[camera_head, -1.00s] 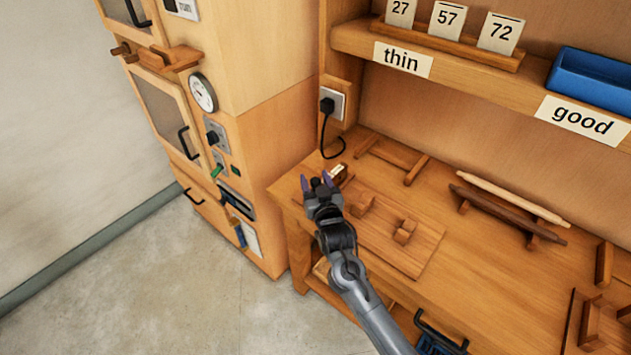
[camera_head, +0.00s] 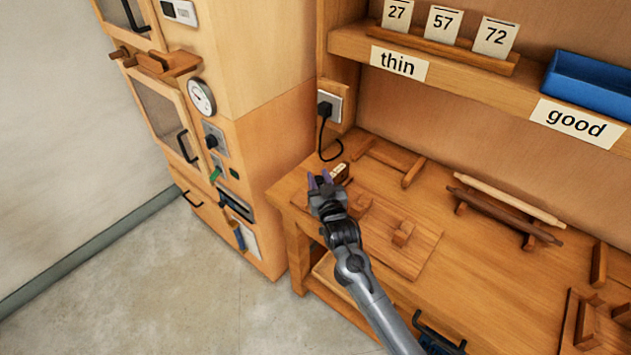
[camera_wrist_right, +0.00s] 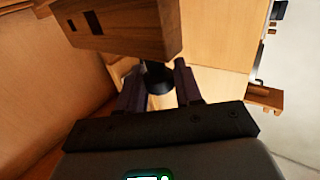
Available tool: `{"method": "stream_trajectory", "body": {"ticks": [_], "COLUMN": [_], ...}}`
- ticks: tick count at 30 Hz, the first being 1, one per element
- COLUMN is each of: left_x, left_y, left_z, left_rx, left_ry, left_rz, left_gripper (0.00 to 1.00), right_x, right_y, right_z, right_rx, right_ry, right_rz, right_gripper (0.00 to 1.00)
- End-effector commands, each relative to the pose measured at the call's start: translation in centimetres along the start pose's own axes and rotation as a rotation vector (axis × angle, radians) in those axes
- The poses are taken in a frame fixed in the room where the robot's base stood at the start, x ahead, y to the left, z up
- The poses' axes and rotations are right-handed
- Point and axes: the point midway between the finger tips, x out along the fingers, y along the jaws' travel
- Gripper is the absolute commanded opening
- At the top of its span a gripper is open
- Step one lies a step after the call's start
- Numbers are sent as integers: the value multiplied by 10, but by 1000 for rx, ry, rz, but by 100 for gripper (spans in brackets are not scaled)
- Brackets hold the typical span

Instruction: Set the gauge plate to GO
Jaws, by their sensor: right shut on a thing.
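The gauge is a small wooden block with a pale marked face (camera_head: 340,172) at the back left corner of the bench. Its marks are too small to read, so I cannot tell the plate's setting. In the right wrist view a wooden block with dark slots (camera_wrist_right: 125,25) fills the top, with a black round knob (camera_wrist_right: 157,80) under it. My right gripper (camera_head: 320,180) is at the gauge's left side; in the wrist view its fingers (camera_wrist_right: 158,88) are shut on the black knob. My left gripper is not in view.
A wooden board with small blocks (camera_head: 418,248) lies beside my right arm. A black plug and cord (camera_head: 325,110) hang behind the gauge. A cabinet with a dial (camera_head: 201,97) stands left. Rolling pins (camera_head: 510,200) rest farther right. Bare bench (camera_head: 470,290) lies between.

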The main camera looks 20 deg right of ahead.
Motion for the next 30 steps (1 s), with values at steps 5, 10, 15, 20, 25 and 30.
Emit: {"method": "stream_trajectory", "body": {"ticks": [5, 10, 15, 20, 25, 30], "left_x": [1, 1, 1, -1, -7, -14], "left_y": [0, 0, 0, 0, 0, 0], "left_z": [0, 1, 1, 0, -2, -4], "left_rx": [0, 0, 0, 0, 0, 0], "left_ry": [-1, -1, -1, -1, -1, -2], "left_rz": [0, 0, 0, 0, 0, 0], "left_gripper": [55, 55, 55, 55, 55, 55], "right_x": [0, 0, 0, -5, -23, -52], "right_y": [4, 4, 3, 2, 2, 3], "right_z": [2, 2, 1, 1, 1, 0], "right_rx": [0, 0, 0, 0, -1, 1], "right_ry": [-3, -3, -2, -1, -4, -4], "right_rz": [9, 8, 6, 5, 5, 7], "right_gripper": [39, 55, 55, 55, 55, 55]}}
